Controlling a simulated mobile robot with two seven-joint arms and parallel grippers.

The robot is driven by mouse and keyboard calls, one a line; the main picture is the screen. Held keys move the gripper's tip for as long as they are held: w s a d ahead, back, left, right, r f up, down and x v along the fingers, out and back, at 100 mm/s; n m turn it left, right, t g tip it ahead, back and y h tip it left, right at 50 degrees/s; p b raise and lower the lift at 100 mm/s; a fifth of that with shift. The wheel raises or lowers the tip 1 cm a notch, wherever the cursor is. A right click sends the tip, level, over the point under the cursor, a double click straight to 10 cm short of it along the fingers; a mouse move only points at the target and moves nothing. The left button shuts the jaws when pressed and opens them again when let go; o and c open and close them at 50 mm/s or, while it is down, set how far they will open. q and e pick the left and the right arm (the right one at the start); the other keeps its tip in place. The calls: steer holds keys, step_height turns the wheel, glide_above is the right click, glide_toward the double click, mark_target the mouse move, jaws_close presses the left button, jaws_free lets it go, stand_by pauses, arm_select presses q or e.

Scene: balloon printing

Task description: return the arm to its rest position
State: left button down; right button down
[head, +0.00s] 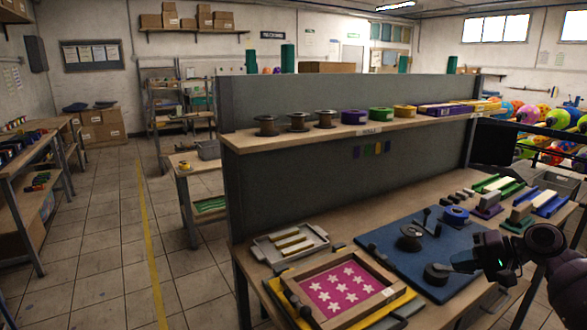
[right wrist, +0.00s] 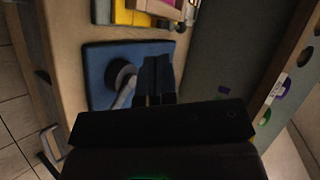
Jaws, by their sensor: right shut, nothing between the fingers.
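My right gripper (head: 480,258) hangs over the right part of the blue mat (head: 385,250) on the workbench. It is shut and empty; its dark fingers (right wrist: 155,80) show closed together in the right wrist view. A black round tool with a grey handle (head: 437,273) lies on the mat just left of the gripper. It also shows in the right wrist view (right wrist: 120,74), beside the fingers and apart from them as far as I can tell. My left gripper is not in view.
A wooden frame with a pink star-patterned screen (head: 340,293) lies left of the mat. A grey tray (head: 264,248) stands behind it. A shelf (head: 300,138) with spools runs above the bench along a grey panel.

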steer(key=d+r+h, duration=0.2)
steer(key=d+r, duration=0.1)
steer(key=d, duration=0.3)
steer(key=s+d+f+n+t+h, duration=0.1)
steer(key=s+d+f+h, duration=0.2)
steer(key=s+f, duration=0.35)
steer(key=s+d+f+n+h, duration=0.1)
steer(key=s+d+f+h, duration=0.2)
steer(key=f, duration=0.7)
steer(key=s+d+f+n+t+h, duration=0.15)
steer(key=s+f+n, duration=0.25)
steer(key=s, duration=0.4)
steer(key=s+f+n+t+h, duration=0.1)
steer(key=s+f+n+h, duration=0.1)
steer(key=s+f+n, duration=0.45)
steer(key=s+a+r+n, duration=0.1)
steer(key=s+a+n, duration=0.2)
steer(key=s, duration=0.7)
steer(key=a+f+m+t, duration=0.1)
steer(key=a+m, duration=0.3)
steer(key=a, duration=0.6)
steer(key=w+a+f+m+t, duration=0.1)
steer(key=a+f+m, duration=0.3)
steer(key=a, duration=0.6)
steer(key=shift+m+y, duration=0.45)
steer(key=shift+m, duration=0.3)
